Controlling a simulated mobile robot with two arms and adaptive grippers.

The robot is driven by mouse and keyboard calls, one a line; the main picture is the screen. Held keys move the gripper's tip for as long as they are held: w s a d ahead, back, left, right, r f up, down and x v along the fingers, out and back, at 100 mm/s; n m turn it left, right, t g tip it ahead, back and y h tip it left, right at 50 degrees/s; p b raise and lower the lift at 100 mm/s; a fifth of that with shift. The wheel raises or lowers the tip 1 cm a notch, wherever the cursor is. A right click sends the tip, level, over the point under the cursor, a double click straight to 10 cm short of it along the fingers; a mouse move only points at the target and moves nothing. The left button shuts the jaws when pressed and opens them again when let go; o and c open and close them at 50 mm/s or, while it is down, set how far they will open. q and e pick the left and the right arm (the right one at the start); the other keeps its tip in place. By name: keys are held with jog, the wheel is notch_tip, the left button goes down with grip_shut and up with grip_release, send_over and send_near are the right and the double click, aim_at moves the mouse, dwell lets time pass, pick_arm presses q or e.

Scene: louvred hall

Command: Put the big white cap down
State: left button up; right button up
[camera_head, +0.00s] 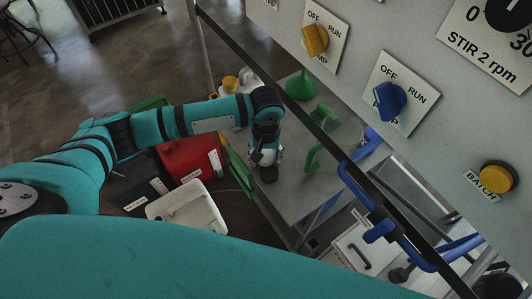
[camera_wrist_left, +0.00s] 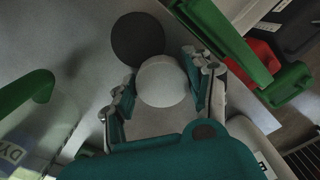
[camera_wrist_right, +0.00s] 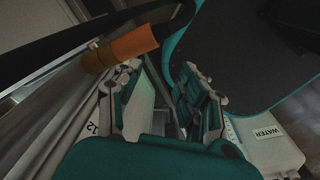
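The big white cap (camera_wrist_left: 162,84) is a round pale disc in the left wrist view, between the two fingers of my left gripper (camera_wrist_left: 160,80). The fingers appear to touch it on both sides. A dark round disc (camera_wrist_left: 138,38) lies on the grey surface just beyond the cap, partly covered by it. In the head view my left gripper (camera_head: 268,165) points down over the grey table (camera_head: 290,200); the cap cannot be made out there. My right gripper (camera_wrist_right: 165,100) is open, with nothing seen between its fingers in the right wrist view.
A green funnel (camera_head: 302,86) and green handles (camera_head: 313,157) stand on the table right of the left gripper. A red container (camera_head: 188,158) and a white canister (camera_head: 190,207) are left of the table. A control panel (camera_head: 430,60) with knobs overhangs the right.

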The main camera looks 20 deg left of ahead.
aim_at(266, 156)
pick_arm(q)
jog(key=o, duration=0.4)
jog(key=shift+r, duration=0.1)
jog(key=shift+r, duration=0.25)
notch_tip(266, 156, up, 12)
jog(key=p, duration=1.5)
jog(key=shift+r, duration=0.2)
